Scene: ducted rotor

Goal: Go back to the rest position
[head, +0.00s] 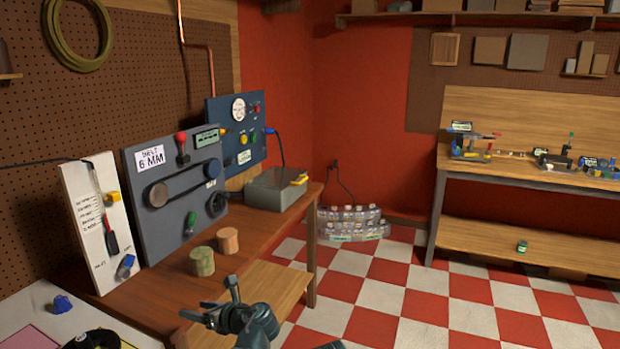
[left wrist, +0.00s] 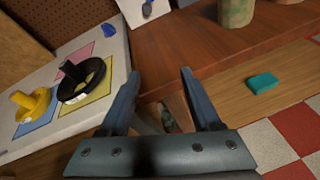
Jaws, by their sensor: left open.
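My left gripper (head: 212,302) is at the bottom of the head view, in front of the wooden workbench (head: 262,222) and apart from the things on it. In the left wrist view its two fingers (left wrist: 158,82) are spread with nothing between them, and the bench edge shows beyond. My right gripper is in neither view.
On the bench stand upright panels (head: 140,205), two short cylinders (head: 228,240) and a grey box (head: 270,190). A white board with coloured squares (left wrist: 100,75) holds a black and a yellow spindle. Checkered floor (head: 400,300) is open to the right.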

